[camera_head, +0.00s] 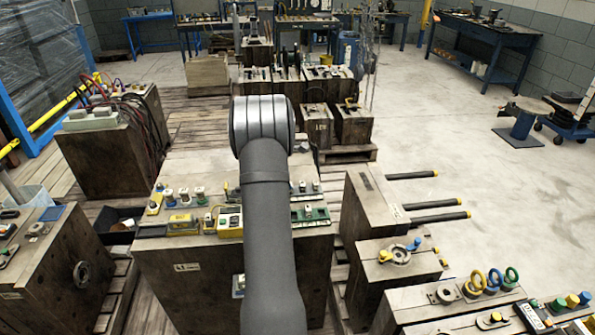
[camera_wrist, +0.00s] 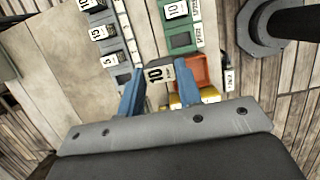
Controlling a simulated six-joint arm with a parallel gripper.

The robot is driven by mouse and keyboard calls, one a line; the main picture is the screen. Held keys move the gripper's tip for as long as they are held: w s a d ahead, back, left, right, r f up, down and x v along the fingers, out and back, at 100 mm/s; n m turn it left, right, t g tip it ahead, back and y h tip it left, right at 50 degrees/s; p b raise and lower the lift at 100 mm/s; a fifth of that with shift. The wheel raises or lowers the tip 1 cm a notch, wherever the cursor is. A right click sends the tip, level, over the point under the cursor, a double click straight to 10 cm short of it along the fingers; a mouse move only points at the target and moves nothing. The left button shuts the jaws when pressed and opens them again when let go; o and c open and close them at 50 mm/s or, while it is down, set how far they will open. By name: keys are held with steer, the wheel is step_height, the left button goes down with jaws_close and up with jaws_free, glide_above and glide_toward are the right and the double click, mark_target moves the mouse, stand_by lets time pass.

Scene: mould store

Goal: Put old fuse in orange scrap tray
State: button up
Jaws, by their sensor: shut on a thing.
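In the wrist view my gripper (camera_wrist: 160,84) has two blue fingers closed on a fuse (camera_wrist: 158,74), a small beige block with a dark "10" on a pale label. The orange tray (camera_wrist: 192,66) lies just right of the fuse, partly covered by the right finger. Whether the fuse is over the tray's edge or beside it, and how high it is held, I cannot tell. In the head view my arm covers the gripper, the held fuse and the orange tray.
A green holder (camera_wrist: 179,42) carries a fuse labelled 10 beyond the tray. A grey rack (camera_wrist: 118,50) with several labelled fuses stands left. A yellow part (camera_wrist: 208,94) is close to the right finger. The wooden block top (camera_head: 195,165) has clear room behind the rack.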

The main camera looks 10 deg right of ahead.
steer(key=s+a+f, duration=0.2)
steer(key=s+a, duration=0.2)
steer(key=a, duration=0.1)
steer(key=shift+a+f, duration=0.15)
steer(key=shift+f, duration=3.45)
steer(key=o, duration=1.4)
steer(key=shift+c, duration=0.2)
step_height(320, 180, up, 8)
